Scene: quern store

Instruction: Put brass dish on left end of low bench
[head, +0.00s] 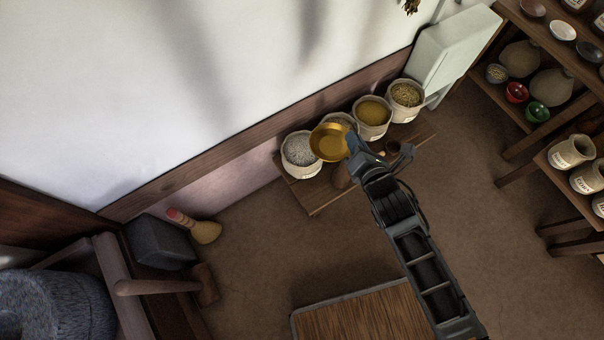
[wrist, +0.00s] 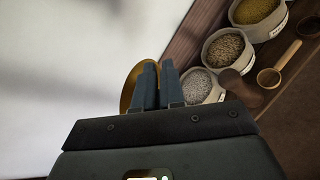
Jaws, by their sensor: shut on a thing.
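The brass dish (head: 330,142) is a shallow golden bowl. In the head view it shows at the tip of my gripper (head: 352,143), over the row of sacks on the low bench. In the wrist view the dish (wrist: 128,88) is partly hidden behind the fingers of my gripper (wrist: 155,84), which are shut on its rim. The dish looks tilted there. The low bench (head: 316,196) stands along the wall, and its left end has a bare strip in front of the leftmost sack. I cannot tell how high the dish is above the bench.
Several open sacks, the leftmost one grey-white (head: 300,152), line the back of the bench. A wooden scoop (wrist: 268,78) and a brown rounded object (wrist: 232,84) lie in front. A white cabinet (head: 450,50) stands at the right end. Shelves with jars (head: 572,150) stand at far right.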

